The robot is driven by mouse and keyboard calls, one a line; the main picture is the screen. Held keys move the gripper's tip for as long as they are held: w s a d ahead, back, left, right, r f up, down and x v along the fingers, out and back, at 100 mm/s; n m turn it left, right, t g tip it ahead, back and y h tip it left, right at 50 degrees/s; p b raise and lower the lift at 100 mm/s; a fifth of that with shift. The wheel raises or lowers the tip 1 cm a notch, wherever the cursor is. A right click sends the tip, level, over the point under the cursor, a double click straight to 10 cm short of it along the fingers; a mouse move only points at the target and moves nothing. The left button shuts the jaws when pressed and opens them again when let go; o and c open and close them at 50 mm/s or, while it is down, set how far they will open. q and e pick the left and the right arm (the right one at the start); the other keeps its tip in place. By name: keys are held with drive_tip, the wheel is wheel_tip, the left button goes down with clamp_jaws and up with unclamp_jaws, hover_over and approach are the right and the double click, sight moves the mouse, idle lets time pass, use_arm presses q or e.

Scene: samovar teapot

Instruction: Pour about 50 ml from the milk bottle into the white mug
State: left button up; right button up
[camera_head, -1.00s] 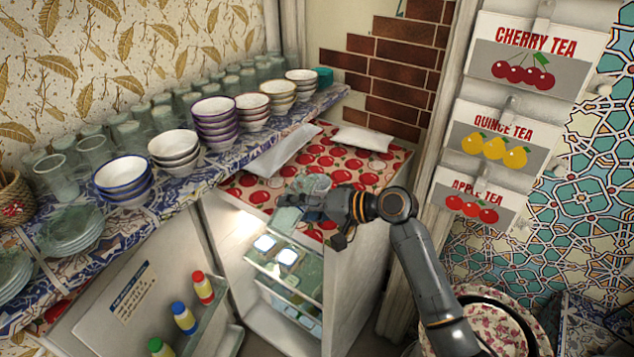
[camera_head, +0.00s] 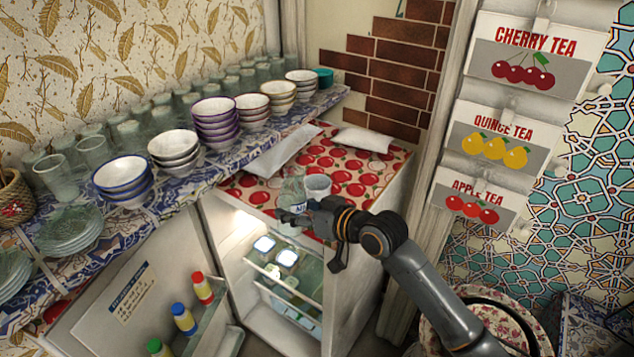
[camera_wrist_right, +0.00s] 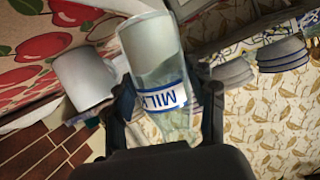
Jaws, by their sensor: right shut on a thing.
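The milk bottle (camera_head: 291,190) is clear glass with a blue and white MILK label. My right gripper (camera_head: 298,216) is shut on it and holds it about upright over the front of the red apple-print top. The mug's contents cannot be told. My left gripper is not in view.
Below stands an open fridge (camera_head: 250,240) with its door (camera_head: 110,300) swung left, holding several coloured bottles. A shelf (camera_head: 205,172) with bowls, glasses and plates runs along the left. White packets (camera_head: 362,140) lie at the back of the apple-print top.

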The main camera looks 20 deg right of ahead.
drive_tip(key=shift+f+n+t+h, duration=0.3)
drive_tip(key=shift+n+t, duration=0.2)
drive_tip(key=shift+n, duration=0.3)
drive_tip(key=shift+r, duration=0.1)
idle(1.8)
